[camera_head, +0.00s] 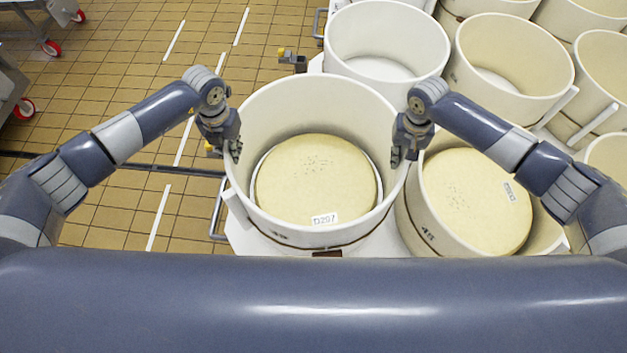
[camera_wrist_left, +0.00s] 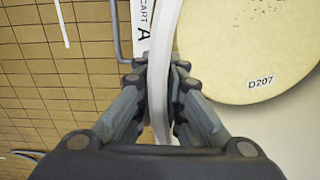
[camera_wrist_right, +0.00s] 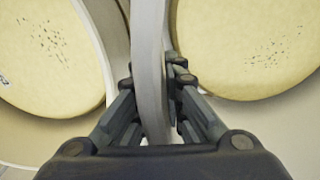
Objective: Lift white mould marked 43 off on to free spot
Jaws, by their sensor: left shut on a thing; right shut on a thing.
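The white round mould (camera_head: 290,106) stands in the front middle of the head view. A mark on its front outside is small and hard to read. A pale cheese labelled D207 (camera_head: 315,178) lies inside it, with a gap around the cheese. My left gripper (camera_head: 235,150) is shut on the mould's left wall; the left wrist view shows the rim (camera_wrist_left: 165,35) between its fingers. My right gripper (camera_head: 399,152) is shut on the right wall, seen as the rim (camera_wrist_right: 148,40) in the right wrist view. I cannot tell whether the mould is raised.
A second mould (camera_head: 424,215) with a labelled cheese (camera_head: 477,200) is close on the right. An empty-looking mould (camera_head: 386,40) stands behind, another (camera_head: 512,52) at back right. The tiled floor (camera_head: 120,110) on the left is open, with wheeled carts at its far left.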

